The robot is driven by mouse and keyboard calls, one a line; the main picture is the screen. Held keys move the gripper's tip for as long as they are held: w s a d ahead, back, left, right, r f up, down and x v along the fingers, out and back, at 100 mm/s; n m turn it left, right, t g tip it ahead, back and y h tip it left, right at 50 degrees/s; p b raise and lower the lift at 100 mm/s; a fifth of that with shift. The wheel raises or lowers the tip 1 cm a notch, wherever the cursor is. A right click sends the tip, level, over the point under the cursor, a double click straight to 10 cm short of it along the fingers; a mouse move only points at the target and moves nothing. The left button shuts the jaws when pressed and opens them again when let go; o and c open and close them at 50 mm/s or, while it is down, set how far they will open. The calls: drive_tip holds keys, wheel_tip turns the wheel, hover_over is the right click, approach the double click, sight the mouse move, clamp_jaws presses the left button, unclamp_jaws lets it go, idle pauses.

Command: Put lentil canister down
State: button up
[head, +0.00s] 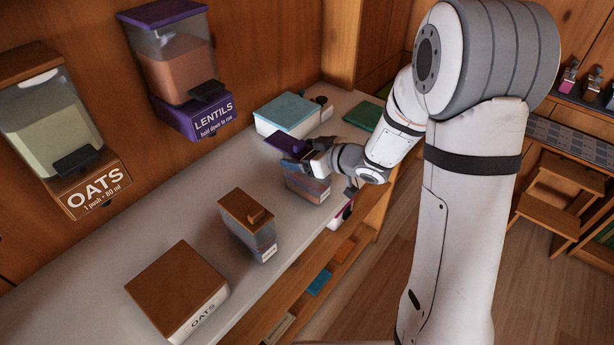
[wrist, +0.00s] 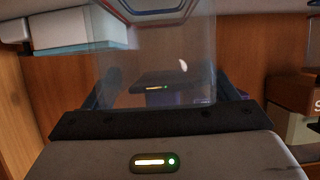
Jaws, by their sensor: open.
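The lentil canister, a clear box with a purple lid (head: 284,142), stands upright on the grey counter (head: 215,210), near its front edge. Its lower body (head: 310,186) shows below my gripper. My gripper (head: 297,160) is at the canister's upper body with its jaws open, one finger on either side; contact is hard to tell. In the wrist view the clear canister wall (wrist: 160,75) fills the middle between the dark fingers (wrist: 165,92). My gripper hides part of the canister in the head view.
A wall-mounted lentils dispenser (head: 178,65) and oats dispenser (head: 62,130) hang above the counter. A brown-lidded canister (head: 247,225) and an oats box (head: 178,290) stand to the left. A teal-topped box (head: 288,114) stands behind, a green item (head: 363,115) to the right.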

clamp_jaws()
idle(0.9)
drive_tip(key=shift+r, duration=0.1)
